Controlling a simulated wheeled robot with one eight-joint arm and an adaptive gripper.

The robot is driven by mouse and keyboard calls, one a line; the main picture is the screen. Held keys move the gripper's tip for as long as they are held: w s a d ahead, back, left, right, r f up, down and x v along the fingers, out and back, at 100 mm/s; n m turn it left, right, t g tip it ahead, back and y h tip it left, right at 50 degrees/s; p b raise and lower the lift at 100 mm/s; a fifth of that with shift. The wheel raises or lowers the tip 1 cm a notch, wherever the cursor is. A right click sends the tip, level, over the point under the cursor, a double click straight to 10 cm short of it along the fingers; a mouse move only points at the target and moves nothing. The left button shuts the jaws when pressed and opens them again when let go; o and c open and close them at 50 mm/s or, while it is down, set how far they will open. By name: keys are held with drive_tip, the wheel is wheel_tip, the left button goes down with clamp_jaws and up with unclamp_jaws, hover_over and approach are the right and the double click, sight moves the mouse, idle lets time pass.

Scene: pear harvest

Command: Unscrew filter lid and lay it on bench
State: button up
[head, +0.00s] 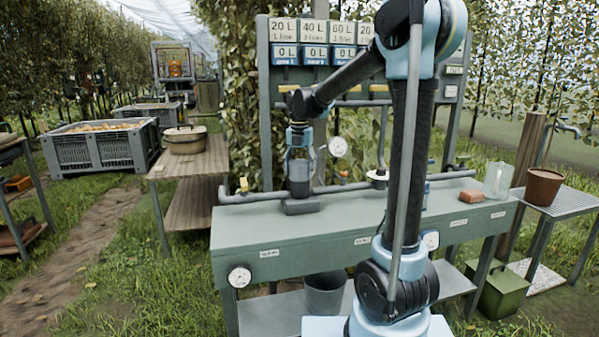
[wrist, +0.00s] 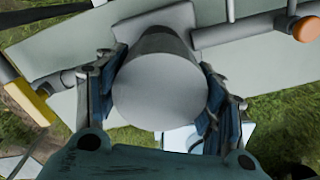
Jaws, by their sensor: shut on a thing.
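The filter (head: 299,190) stands upright at the left part of the green bench (head: 420,219), in the pipe line, as a dark grey cylinder on a block. My gripper (head: 300,163) points down over its top, with a finger on each side. In the wrist view, the round, plain grey lid (wrist: 160,92) fills the space between the two blue finger pads of my gripper (wrist: 158,100), which is shut on it. The darker side of the cylinder shows beyond the lid. The seam between lid and filter body is hidden, so I cannot tell whether they are apart.
Grey pipes with a gauge (head: 338,147) run along the back of the bench. A brick-red block (head: 471,196) and a glass jar (head: 497,180) stand at its right end. The bench top in front of the filter is clear. A bucket (head: 325,294) sits on the lower shelf.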

drive_tip(key=shift+w+r, duration=0.15)
drive_tip(key=shift+r, duration=0.4)
drive_tip(key=o, duration=1.1)
drive_tip(key=shift+o, duration=0.2)
